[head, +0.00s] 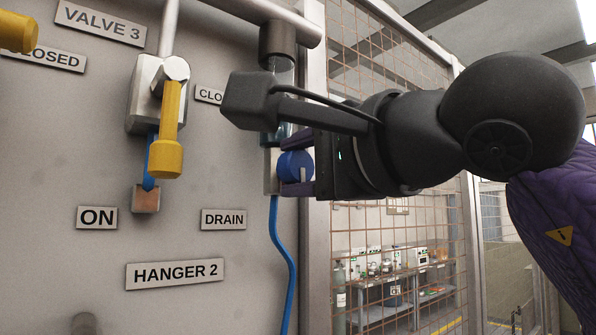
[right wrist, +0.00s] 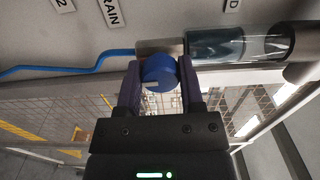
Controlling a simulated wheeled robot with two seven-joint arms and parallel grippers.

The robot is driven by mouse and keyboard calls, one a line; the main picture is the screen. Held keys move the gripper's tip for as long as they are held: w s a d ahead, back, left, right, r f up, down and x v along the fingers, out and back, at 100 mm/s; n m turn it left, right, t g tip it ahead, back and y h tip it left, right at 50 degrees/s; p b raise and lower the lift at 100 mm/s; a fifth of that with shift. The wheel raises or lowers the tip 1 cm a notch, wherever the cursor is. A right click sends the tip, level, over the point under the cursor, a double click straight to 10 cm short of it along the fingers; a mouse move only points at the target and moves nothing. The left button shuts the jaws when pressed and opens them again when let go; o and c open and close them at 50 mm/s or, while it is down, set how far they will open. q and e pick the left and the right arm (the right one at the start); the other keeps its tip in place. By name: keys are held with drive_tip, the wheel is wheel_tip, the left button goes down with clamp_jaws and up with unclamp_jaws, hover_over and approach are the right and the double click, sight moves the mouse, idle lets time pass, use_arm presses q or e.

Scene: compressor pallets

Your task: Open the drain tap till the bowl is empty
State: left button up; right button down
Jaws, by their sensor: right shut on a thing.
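The drain tap is a round blue knob (head: 291,167) on a metal block under the bowl; it also shows in the right wrist view (right wrist: 158,71), with a pale mark on its face. My right gripper (head: 299,164) is shut on the knob, one finger on each side. The clear bowl (right wrist: 264,43) holds dark liquid in the part nearer the tap, and its other part looks clear. In the head view, my right wrist and gripper hide most of the bowl (head: 283,68). My left gripper is not in view.
A blue hose (head: 284,240) runs down from the tap, right of the DRAIN sign (head: 224,219). A valve with a yellow handle (head: 168,135) is on the panel to the left. A mesh fence (head: 390,225) stands close on the right.

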drive_tip(key=shift+m, duration=0.3)
drive_tip(key=shift+c, duration=1.1)
unclamp_jaws()
drive_tip(key=b+v, duration=0.2)
drive_tip(key=v, duration=0.8)
drive_tip(key=shift+b, duration=0.35)
